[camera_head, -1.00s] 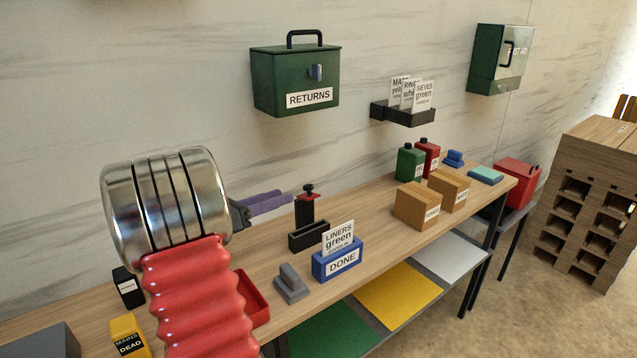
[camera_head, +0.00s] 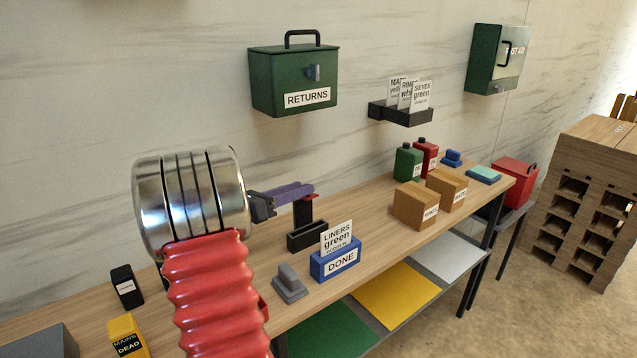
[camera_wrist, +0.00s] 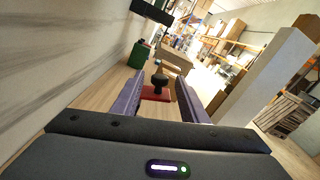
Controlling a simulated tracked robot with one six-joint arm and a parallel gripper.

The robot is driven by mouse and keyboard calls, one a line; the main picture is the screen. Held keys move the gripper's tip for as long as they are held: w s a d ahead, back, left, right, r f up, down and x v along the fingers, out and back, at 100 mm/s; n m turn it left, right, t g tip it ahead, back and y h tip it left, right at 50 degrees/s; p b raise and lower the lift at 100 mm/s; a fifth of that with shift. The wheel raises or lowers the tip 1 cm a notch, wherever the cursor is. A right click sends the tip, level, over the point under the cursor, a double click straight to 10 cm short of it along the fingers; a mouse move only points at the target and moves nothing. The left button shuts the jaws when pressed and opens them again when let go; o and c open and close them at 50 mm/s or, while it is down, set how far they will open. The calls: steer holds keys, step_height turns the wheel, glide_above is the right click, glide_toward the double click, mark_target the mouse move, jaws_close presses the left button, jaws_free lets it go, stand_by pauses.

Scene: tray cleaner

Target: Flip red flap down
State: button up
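The red flap (camera_head: 310,197) shows as a small red piece at the top of a black post (camera_head: 302,214) on the bench. In the wrist view the red flap (camera_wrist: 155,93) lies ahead, with a black knob (camera_wrist: 159,79) standing above it. My gripper (camera_head: 313,188) is at the top of the post and hides the knob in the head view. In the wrist view my gripper (camera_wrist: 153,84) is open, its purple fingers apart with the knob and flap showing between them. I cannot tell whether either finger touches them.
A black open holder (camera_head: 308,237) stands in front of the post. A blue DONE box (camera_head: 335,261) with a card and a grey block (camera_head: 289,284) are nearer the bench's front edge. Cardboard boxes (camera_head: 415,206) stand right. The green RETURNS box (camera_head: 293,78) hangs above.

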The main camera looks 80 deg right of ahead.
steer(key=x, duration=0.7)
steer(key=shift+c, duration=0.5)
steer(key=shift+s, duration=0.1)
steer(key=c, duration=0.9)
